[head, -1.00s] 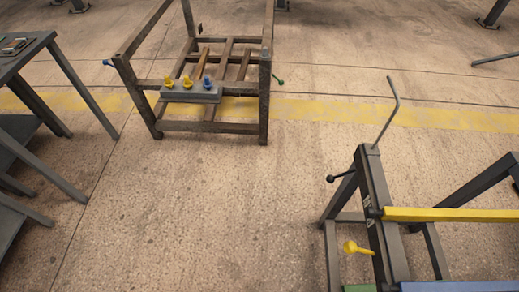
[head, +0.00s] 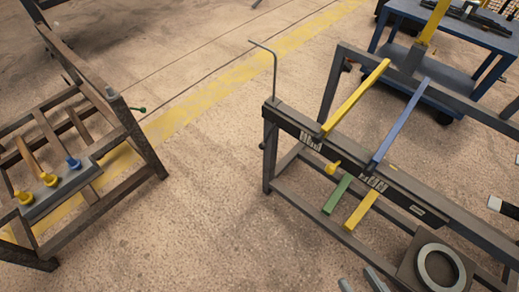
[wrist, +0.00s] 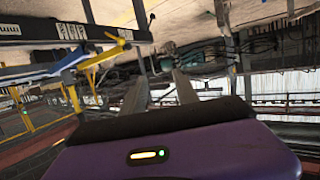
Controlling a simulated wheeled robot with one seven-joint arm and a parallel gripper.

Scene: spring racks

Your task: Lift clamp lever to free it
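A short yellow clamp lever (head: 333,167) sticks out from the side of the dark spring rack (head: 290,125) in the middle of the head view. A yellow lever-like piece (wrist: 103,54) shows at upper left in the wrist view, beside a dark bar with white markings; I cannot be sure it is the same lever. My gripper (wrist: 160,85) shows in the wrist view with its two grey fingers apart and nothing seen between them. It appears clear of the rack. I cannot tell which lever the task means.
A second dark frame (head: 125,130) at left carries yellow and blue knobs and a small green-tipped lever. Yellow, blue and green bars cross the rack. A grey ring (head: 440,268) lies at lower right, and a blue table (head: 465,35) stands behind. The floor between the frames is clear.

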